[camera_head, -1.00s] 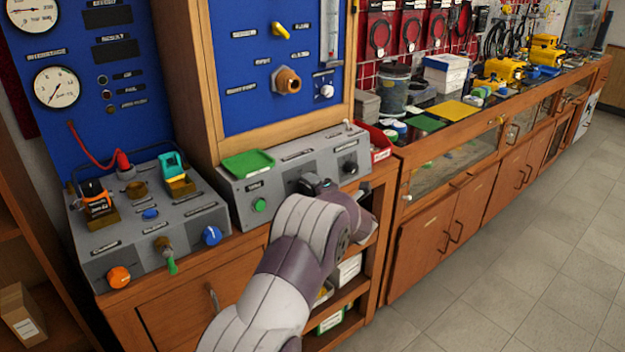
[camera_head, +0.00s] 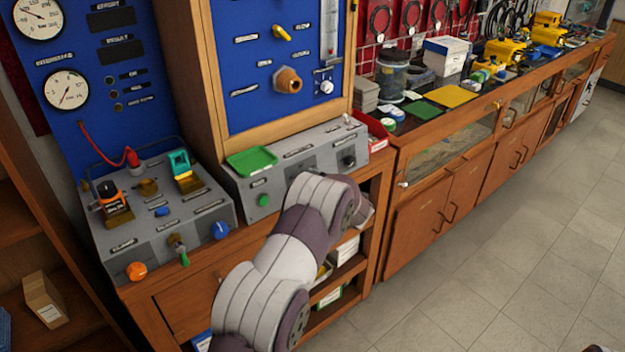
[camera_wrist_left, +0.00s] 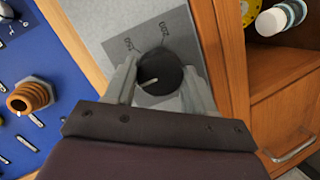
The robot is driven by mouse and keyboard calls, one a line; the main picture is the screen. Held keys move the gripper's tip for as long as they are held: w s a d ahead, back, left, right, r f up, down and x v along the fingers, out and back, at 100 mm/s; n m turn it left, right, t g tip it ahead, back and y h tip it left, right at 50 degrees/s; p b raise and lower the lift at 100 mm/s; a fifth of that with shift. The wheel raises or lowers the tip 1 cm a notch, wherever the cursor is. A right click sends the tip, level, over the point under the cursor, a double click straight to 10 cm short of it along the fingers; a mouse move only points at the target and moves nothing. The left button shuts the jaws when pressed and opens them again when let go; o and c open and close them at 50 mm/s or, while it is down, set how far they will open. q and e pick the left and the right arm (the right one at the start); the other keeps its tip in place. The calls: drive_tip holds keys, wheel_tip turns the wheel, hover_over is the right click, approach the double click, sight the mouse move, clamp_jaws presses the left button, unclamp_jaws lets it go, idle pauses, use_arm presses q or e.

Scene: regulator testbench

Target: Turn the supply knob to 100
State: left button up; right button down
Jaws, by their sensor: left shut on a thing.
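The dark round supply knob (camera_wrist_left: 160,73) shows in the left wrist view, on a grey panel (camera_wrist_left: 95,18) with printed number labels beside it. Its white pointer line points to the lower left of that picture. My left gripper (camera_wrist_left: 158,88) is shut on the knob, one finger on each side. In the head view my left arm reaches to the front of the grey control box (camera_head: 232,200), and my wrist hides the gripper and the held knob.
A green tray (camera_head: 251,161) lies on the box, above a green button (camera_head: 264,200). Another black knob (camera_head: 348,160) is at the box's right. A blue panel with a brass fitting (camera_head: 288,80) stands behind. A grey box with an orange knob (camera_head: 136,271) is at left.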

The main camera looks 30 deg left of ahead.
use_arm(q)
drive_tip(key=shift+f, duration=0.1)
idle(0.4)
drive_tip(key=o, duration=1)
drive_tip(key=shift+o, duration=0.2)
drive_tip(key=v, duration=1.2)
drive_tip(key=shift+s+d+b, duration=0.2)
drive_tip(key=shift+d+b, duration=0.15)
drive_tip(key=shift+b, duration=0.1)
